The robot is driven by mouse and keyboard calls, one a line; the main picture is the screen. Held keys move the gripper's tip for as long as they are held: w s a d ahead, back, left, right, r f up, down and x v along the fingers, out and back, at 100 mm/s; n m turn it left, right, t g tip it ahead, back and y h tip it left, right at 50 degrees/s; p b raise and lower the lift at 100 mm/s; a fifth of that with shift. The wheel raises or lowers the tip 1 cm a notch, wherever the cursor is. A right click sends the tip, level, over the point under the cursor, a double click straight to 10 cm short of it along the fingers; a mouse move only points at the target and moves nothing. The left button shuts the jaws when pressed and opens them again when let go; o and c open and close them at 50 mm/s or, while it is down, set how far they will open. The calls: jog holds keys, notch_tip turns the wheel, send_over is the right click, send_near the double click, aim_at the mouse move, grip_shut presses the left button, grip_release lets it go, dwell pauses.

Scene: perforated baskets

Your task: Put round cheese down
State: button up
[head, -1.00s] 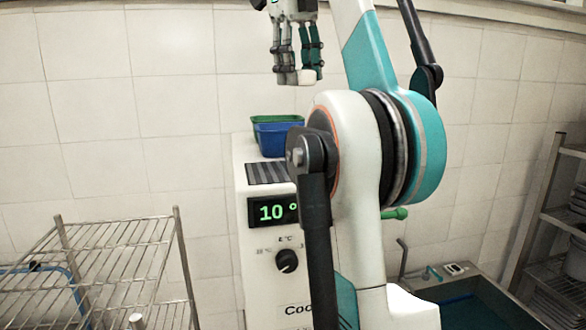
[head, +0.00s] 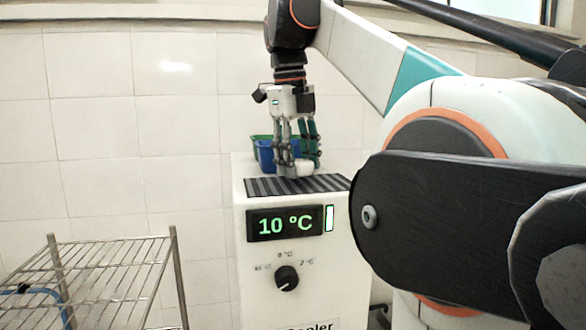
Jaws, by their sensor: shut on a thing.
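My gripper (head: 297,165) points down over the top of the white cooler, just above its dark striped grille. Its fingers are shut on a small pale round thing, the round cheese (head: 304,168), which shows between and below the fingertips. The cheese is at or just above the rear part of the grille; I cannot tell whether it touches. The fingers hide part of it.
The cooler (head: 242,230) has a display reading 10 °C and a black knob (head: 287,278). A blue basket (head: 265,156) and a green basket (head: 257,142) stand behind my gripper on top. A wire rack (head: 110,262) stands at left. My arm fills the right side.

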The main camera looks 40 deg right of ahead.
jog(key=shift+f, duration=0.85)
jog(key=shift+f, duration=0.1)
jog(key=o, duration=1.2)
jog(key=shift+c, duration=0.2)
notch_tip(320, 180, up, 12)
jog(key=a+p, duration=0.1)
jog(key=shift+a, duration=0.3)
